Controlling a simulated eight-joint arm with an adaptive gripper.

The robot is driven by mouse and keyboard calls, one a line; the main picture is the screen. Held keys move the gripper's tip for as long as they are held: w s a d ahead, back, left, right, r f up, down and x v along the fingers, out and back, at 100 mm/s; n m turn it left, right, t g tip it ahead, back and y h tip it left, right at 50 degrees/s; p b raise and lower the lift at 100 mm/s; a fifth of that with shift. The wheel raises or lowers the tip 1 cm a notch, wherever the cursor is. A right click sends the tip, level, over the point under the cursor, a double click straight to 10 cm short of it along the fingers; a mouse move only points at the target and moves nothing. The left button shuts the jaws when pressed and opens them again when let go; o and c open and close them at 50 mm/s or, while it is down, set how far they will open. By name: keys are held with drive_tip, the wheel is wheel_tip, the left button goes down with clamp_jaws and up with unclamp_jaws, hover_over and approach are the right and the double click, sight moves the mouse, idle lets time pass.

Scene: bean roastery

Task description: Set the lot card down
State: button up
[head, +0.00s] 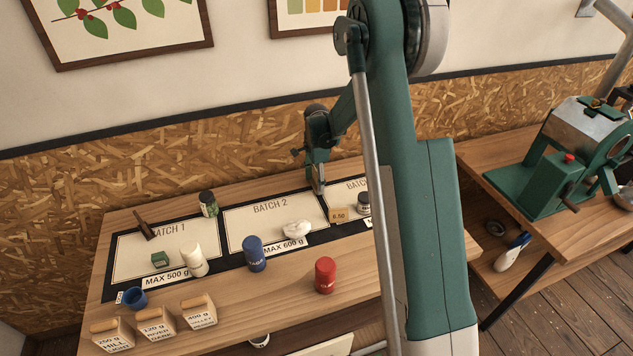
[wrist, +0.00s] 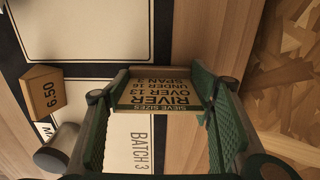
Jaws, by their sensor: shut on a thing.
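My gripper (wrist: 162,104) is shut on a tan card (wrist: 155,93), taken here as the lot card. Its printed face reads RIVER, SIEVE SIZES, OVER 13, UNDER 16, SPAN 3, upside down in the wrist view. In the head view my gripper (head: 318,188) is over the bench near the gap between the BATCH 2 mat (head: 270,220) and the BATCH 3 mat (head: 343,189). The BATCH 3 mat (wrist: 122,150) is beneath the card in the wrist view. Whether the card touches anything below cannot be told.
A wedge marked 6.50 (head: 338,215) and a dark jar (head: 364,204) stand near the gripper. A white lump (head: 297,229) and a blue canister (head: 255,254) are by BATCH 2. A red canister (head: 325,275) stands in front. The middle of the BATCH 2 mat is clear.

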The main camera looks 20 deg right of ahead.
drive_tip(key=o, duration=0.9)
wheel_tip(320, 180, up, 12)
drive_tip(key=shift+r+p, duration=0.15)
drive_tip(key=shift+p, duration=0.25)
drive_tip(key=shift+r, duration=0.1)
idle(0.5)
